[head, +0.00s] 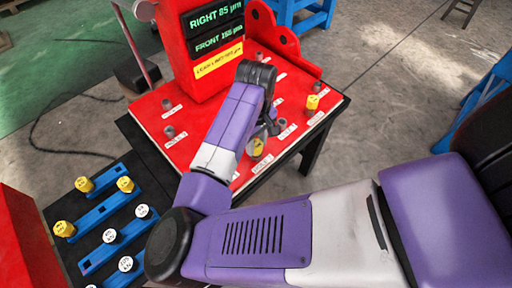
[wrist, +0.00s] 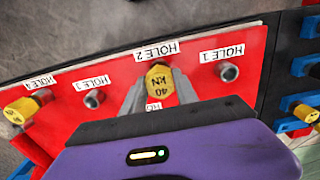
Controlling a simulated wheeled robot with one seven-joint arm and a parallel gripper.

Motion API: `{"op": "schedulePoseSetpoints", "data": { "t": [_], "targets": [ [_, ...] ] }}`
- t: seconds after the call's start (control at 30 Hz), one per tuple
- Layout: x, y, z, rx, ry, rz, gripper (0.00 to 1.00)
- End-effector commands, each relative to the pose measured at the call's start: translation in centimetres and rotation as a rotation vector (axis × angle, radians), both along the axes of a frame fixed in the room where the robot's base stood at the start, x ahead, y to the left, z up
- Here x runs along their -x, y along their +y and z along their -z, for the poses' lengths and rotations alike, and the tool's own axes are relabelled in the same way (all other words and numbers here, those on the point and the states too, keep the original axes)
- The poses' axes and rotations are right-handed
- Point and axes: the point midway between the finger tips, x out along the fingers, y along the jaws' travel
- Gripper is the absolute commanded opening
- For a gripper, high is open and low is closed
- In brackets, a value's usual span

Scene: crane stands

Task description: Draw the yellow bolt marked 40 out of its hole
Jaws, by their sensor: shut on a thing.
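The yellow bolt marked 40 kN (wrist: 160,82) is upright between my fingers in the wrist view, beside the label HOLE 2 (wrist: 142,51). The bolt also shows in the head view (head: 257,149), partly hidden by my gripper, at the near edge of the red plate (head: 217,141). My gripper (wrist: 160,88) is shut on the bolt's head, with a grey finger on each side. In the head view my gripper (head: 259,140) is low over the plate. The hole itself is hidden under the bolt, and I cannot tell how deep the bolt sits.
Another yellow bolt (head: 312,102) stands at the plate's right, near HOLE 4 (wrist: 40,82). Grey sockets, such as the one at HOLE 1 (wrist: 229,72), flank the held bolt. A red display tower (head: 205,50) stands behind. Blue racks (head: 105,208) with yellow and white bolts lie at left.

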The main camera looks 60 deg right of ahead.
Motion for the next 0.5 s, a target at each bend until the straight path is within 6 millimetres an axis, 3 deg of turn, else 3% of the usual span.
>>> {"op": "schedulePoseSetpoints", "data": {
  "t": [0.5],
  "targets": [
    [0.0, 0.0, -2.6, 0.0, -0.001, -0.001, 0.0]
  ]
}}
